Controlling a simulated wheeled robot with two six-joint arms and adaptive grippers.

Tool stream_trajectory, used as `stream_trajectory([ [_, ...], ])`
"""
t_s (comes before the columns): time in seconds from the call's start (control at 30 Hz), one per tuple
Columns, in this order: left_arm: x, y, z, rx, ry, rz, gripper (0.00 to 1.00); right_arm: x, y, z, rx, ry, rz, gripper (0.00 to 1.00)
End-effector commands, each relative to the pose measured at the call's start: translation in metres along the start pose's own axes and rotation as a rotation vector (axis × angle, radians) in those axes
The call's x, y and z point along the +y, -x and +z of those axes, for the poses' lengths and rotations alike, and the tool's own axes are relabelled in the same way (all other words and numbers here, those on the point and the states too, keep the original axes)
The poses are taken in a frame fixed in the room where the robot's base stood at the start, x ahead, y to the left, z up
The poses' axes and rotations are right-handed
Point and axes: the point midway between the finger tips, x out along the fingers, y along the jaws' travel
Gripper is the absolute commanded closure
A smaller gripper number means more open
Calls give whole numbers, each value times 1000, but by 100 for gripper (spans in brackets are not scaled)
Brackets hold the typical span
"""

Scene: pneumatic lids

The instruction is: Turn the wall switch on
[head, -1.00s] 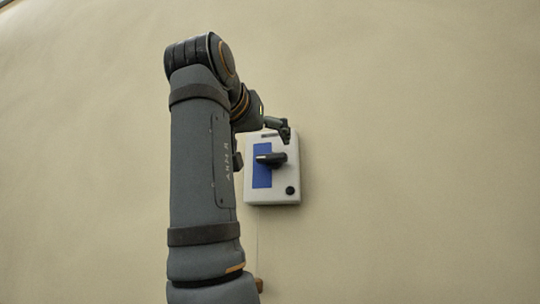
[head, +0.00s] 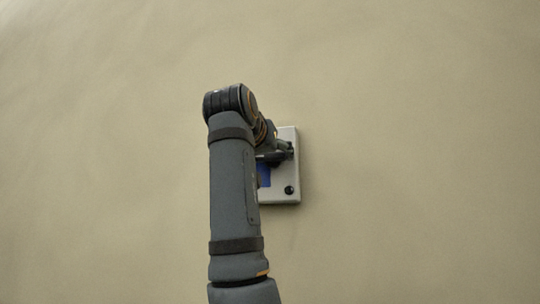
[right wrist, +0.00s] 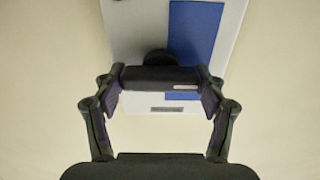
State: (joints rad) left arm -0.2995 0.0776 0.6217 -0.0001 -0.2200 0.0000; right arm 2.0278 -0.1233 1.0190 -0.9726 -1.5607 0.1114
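The wall switch is a light grey box (head: 294,172) on the wall, with a blue panel (head: 264,176) and a black rotary handle (right wrist: 150,80). In the head view the handle lies crosswise, mostly hidden by my right arm. The box also shows in the right wrist view (right wrist: 140,32). My right gripper (head: 284,150) is in front of the upper part of the box. In the right wrist view its fingers (right wrist: 162,88) are spread, one at each end of the handle. I cannot tell whether they touch it. My left gripper is not in view.
A round black button (head: 289,190) sits at the lower right of the box. A small label (right wrist: 167,109) shows on the box in the right wrist view. The beige wall (head: 400,150) around the box is bare.

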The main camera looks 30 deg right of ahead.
Motion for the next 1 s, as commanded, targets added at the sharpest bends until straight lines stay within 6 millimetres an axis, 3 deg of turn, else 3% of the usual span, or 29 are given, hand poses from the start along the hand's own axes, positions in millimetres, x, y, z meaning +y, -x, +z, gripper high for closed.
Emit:
stream_trajectory([
  [0.03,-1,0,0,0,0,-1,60,0,0,0,0,0,0,41],
  [0.2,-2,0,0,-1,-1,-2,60,0,0,0,0,0,1,60],
  [0.57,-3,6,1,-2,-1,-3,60,0,0,-2,0,-79,1,60],
  [1.0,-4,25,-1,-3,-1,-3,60,2,0,-2,-1,-451,0,60],
])
